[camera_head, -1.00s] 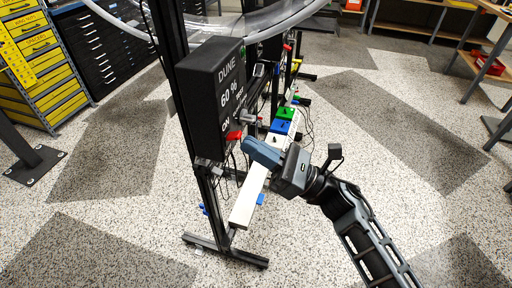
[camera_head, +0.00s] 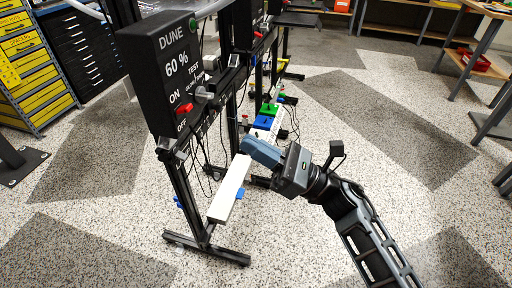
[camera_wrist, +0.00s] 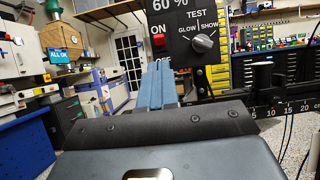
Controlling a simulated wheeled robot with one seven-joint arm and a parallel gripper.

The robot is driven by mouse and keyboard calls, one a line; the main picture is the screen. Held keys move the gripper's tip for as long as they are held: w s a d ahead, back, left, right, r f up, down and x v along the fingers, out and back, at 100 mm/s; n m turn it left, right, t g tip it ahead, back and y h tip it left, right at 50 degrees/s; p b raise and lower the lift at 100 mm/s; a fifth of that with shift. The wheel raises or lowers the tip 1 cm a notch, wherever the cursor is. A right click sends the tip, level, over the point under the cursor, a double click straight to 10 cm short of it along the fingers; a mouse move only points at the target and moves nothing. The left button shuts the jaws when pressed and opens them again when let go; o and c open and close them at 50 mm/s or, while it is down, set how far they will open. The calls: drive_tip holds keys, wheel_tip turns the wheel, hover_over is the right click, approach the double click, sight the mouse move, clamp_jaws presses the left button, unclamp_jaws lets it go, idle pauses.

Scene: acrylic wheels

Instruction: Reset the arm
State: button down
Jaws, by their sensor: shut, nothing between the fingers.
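My gripper (camera_head: 262,152) is in the middle of the head view, with its blue fingers together and nothing between them. In the wrist view the blue fingers (camera_wrist: 157,86) lie side by side and point away from the camera. In the head view my arm reaches in from the lower right and stays extended. The gripper appears in front of the white bar of the rig, apart from the black control box (camera_head: 170,75).
The box carries a red switch (camera_wrist: 158,42) and a grey knob (camera_wrist: 202,43). A white bar (camera_head: 230,188) and blue and green blocks (camera_head: 265,122) sit on the black stand (camera_head: 205,245). Yellow drawers (camera_head: 25,65) stand at left. Open speckled floor lies right of the stand.

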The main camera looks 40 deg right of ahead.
drive_tip(key=shift+s, duration=0.1)
drive_tip(key=s+a+n+g+h+p, duration=0.1)
drive_tip(key=s+n+h, duration=0.6)
drive_tip(key=s+n, duration=0.7)
drive_tip(key=s+a+r+n+g+h+p, duration=0.1)
drive_tip(key=s+n+g+h+p, duration=0.2)
drive_tip(key=s+n, duration=1.1)
drive_tip(key=s+h+p, duration=0.3)
drive_tip(key=h, duration=0.1)
drive_tip(key=shift+a+r+n, duration=0.2)
drive_tip(key=shift+r+n, duration=0.1)
